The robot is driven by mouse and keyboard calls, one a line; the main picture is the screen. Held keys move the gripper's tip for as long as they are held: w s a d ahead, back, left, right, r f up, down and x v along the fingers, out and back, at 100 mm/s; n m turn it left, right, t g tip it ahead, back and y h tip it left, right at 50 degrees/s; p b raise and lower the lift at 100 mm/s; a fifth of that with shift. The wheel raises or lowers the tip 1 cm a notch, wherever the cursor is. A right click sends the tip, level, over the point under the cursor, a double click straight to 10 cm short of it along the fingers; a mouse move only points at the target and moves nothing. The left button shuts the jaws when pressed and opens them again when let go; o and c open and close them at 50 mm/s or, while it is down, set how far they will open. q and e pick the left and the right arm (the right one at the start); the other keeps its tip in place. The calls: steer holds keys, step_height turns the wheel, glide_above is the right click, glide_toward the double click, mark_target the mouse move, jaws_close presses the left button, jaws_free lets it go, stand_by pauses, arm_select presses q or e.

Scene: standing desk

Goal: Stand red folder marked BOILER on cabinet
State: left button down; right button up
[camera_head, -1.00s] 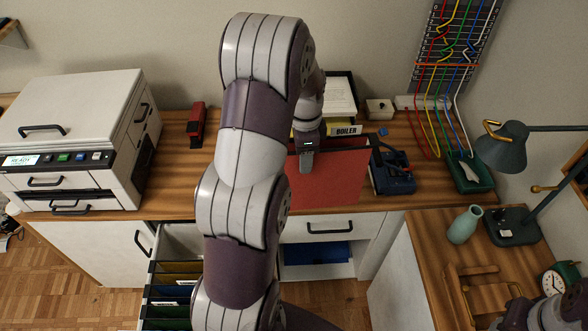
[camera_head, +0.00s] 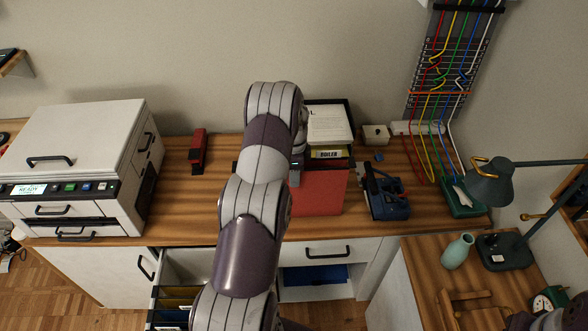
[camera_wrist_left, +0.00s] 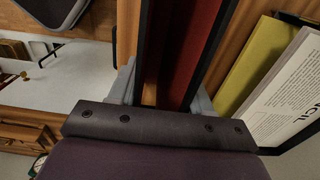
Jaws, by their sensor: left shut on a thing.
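The red folder (camera_head: 320,192) is upright over the wooden top of the cabinet (camera_head: 225,205), its broad face toward me. I cannot tell whether its lower edge touches the wood. My left gripper (camera_head: 296,178) is shut on its upper edge. In the left wrist view the folder (camera_wrist_left: 200,45) shows red between dark bands, between the fingers of the gripper (camera_wrist_left: 165,95). A BOILER label (camera_head: 329,154) on a yellow strip shows just behind the folder's top; I cannot tell whether it belongs to the folder. My right gripper is out of view.
A dark tray with white papers (camera_head: 330,124) stands right behind the folder. A blue device (camera_head: 388,198) is close on its right. A red stapler-like object (camera_head: 199,150) and a white printer (camera_head: 75,150) stand left. Below, a file drawer (camera_head: 180,265) is open.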

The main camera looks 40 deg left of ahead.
arm_select(q)
steer(key=shift+f, duration=0.25)
steer(key=shift+c, duration=2.4)
jaws_free()
steer(key=shift+r, duration=0.1)
